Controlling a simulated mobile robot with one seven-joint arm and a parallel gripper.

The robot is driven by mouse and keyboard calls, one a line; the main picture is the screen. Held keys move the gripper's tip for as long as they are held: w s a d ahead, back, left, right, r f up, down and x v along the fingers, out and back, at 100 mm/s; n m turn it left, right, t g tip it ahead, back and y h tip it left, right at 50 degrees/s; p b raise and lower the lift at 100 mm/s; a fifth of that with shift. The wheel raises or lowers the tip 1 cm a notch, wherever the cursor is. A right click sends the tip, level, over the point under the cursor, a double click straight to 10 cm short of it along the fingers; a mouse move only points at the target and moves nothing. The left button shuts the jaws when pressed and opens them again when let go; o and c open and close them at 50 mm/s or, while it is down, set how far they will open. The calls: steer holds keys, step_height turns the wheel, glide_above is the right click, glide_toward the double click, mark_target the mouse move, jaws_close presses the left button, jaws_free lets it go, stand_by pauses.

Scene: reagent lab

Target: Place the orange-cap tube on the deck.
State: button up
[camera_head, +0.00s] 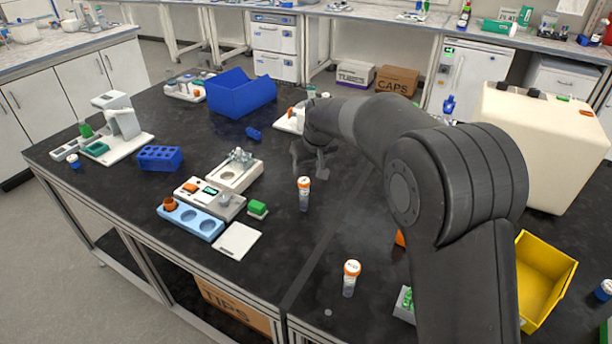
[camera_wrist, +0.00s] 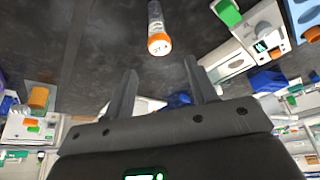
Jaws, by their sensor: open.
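Two clear tubes with orange caps stand upright on the black bench in the head view. One tube (camera_head: 304,194) is near the middle, just below my gripper in the picture, and the other tube (camera_head: 350,279) is near the front edge. My gripper (camera_head: 312,162) is open and empty, apart from both. In the wrist view an orange-cap tube (camera_wrist: 157,30) shows beyond the open fingers (camera_wrist: 160,70), not between them. I cannot tell which thing is the deck; a blue-and-grey station and a flat white plate (camera_head: 237,240) lie left of the tubes.
The blue tray with round wells (camera_head: 190,222), a grey device with a display (camera_head: 228,205) and a small green block (camera_head: 258,208) stand left. A blue rack (camera_head: 160,157), a blue bin (camera_head: 240,92) and a yellow bin (camera_head: 545,270) also stand around. Bench around the middle tube is clear.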

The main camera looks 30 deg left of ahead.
steer(key=shift+v, duration=1.65)
steer(key=s+d+r+m+t, duration=0.15)
steer(key=d+r, duration=0.25)
steer(key=d, duration=0.6)
steer(key=s+d+r+m+h, duration=0.1)
steer(key=s+d+r+m, duration=0.2)
steer(key=d, duration=0.6)
steer(key=s+d+r+m, duration=0.15)
steer(key=d+r, duration=0.25)
steer(key=d, duration=0.6)
steer(key=s+d+f+m+h, duration=0.1)
steer(key=s+d+f+m, duration=0.1)
steer(key=s+d, duration=0.7)
steer(key=s+d+f+m+t+h, duration=0.1)
steer(key=s+d+m, duration=0.1)
steer(key=s+d, duration=0.7)
steer(key=s, duration=0.3)
steer(key=shift+d+f+m+h, duration=0.3)
steer(key=shift+d+f, duration=0.05)
